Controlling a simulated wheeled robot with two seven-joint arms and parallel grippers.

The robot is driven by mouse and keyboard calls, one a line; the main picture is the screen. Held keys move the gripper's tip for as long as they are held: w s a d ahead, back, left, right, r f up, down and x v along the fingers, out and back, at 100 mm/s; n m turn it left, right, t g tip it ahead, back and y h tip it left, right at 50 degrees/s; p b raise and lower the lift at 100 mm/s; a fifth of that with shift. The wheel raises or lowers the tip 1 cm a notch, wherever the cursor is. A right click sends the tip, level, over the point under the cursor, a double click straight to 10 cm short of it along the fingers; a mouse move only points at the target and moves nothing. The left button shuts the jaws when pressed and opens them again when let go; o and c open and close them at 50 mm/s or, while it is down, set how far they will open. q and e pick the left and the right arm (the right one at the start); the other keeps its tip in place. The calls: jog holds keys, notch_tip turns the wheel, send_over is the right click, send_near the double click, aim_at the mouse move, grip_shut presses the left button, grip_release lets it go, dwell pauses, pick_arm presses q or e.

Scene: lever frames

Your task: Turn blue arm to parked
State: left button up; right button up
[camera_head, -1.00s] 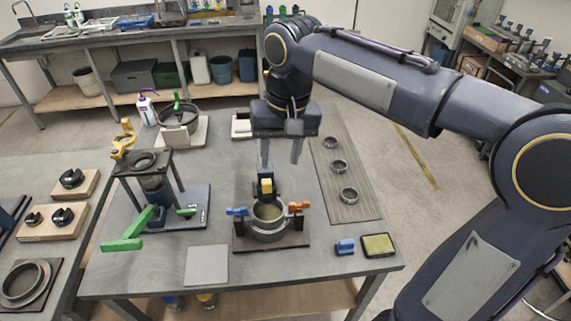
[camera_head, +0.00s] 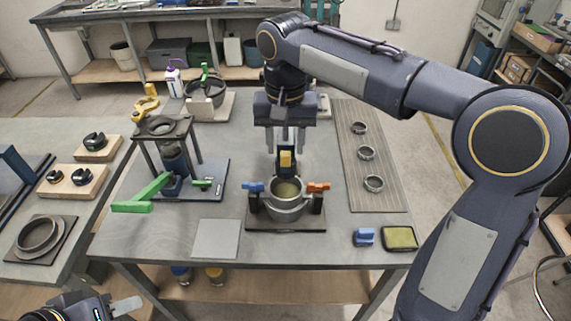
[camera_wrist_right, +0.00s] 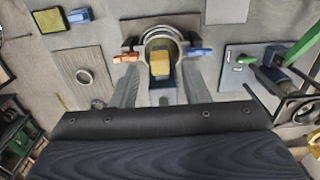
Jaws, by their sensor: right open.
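The blue arm (camera_head: 252,187) is a short lever on the left side of a round metal pot-like fixture (camera_head: 285,209). It points left, roughly level, and shows right of the pot in the wrist view (camera_wrist_right: 199,52). An orange arm (camera_head: 319,186) sticks out on the opposite side. A yellow-topped dark upright part (camera_head: 286,159) stands at the pot's back. My right gripper (camera_head: 286,150) is open and empty, its fingers pointing down behind the pot, either side of the yellow part but apart from the blue arm. My left gripper (camera_head: 125,306) is partly in view at bottom left; its opening is unclear.
Left of the pot stands a metal stand with a long green lever (camera_head: 143,195). A grey plate (camera_head: 216,238) lies in front. A blue block (camera_head: 364,237) and a yellow-green pad (camera_head: 400,238) lie front right. A ribbed mat (camera_head: 390,194) with rings lies at right.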

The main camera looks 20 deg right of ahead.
notch_tip(320, 180, down, 3)
jog(key=shift+r+b, duration=0.2)
jog(key=shift+b, duration=0.5)
jog(key=shift+r, duration=0.1)
jog(key=shift+c, duration=0.3)
grip_shut()
